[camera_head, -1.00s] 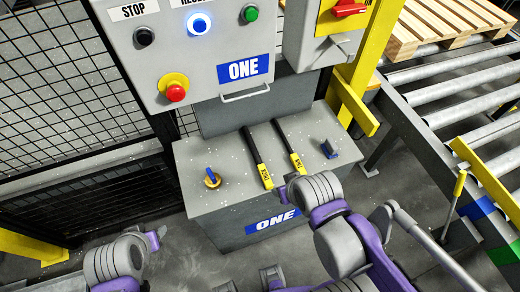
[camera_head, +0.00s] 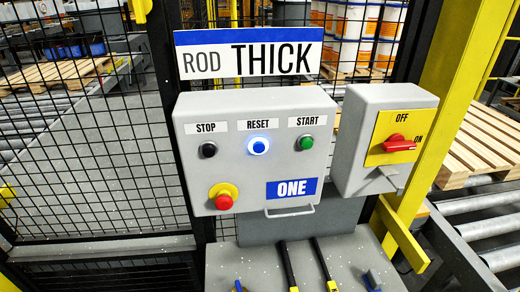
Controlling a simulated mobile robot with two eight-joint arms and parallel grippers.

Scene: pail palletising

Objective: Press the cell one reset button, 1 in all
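The blue reset button (camera_head: 258,146) is lit and sits under the RESET label, in the top middle of the grey control box (camera_head: 196,178) marked ONE. The black stop button (camera_head: 208,150) is to its left and the green start button (camera_head: 306,142) to its right. A red emergency stop (camera_head: 223,202) on a yellow base is at the lower left of the box. Neither of my grippers shows in the head view now, so their state is hidden.
A grey switch box (camera_head: 362,178) with a red rotary handle (camera_head: 398,143) is right of the control box. Below is a grey cabinet top (camera_head: 335,268) with two dark rods. Black mesh fence (camera_head: 90,180) is behind, a yellow post (camera_head: 445,100) and roller conveyor (camera_head: 490,228) at right.

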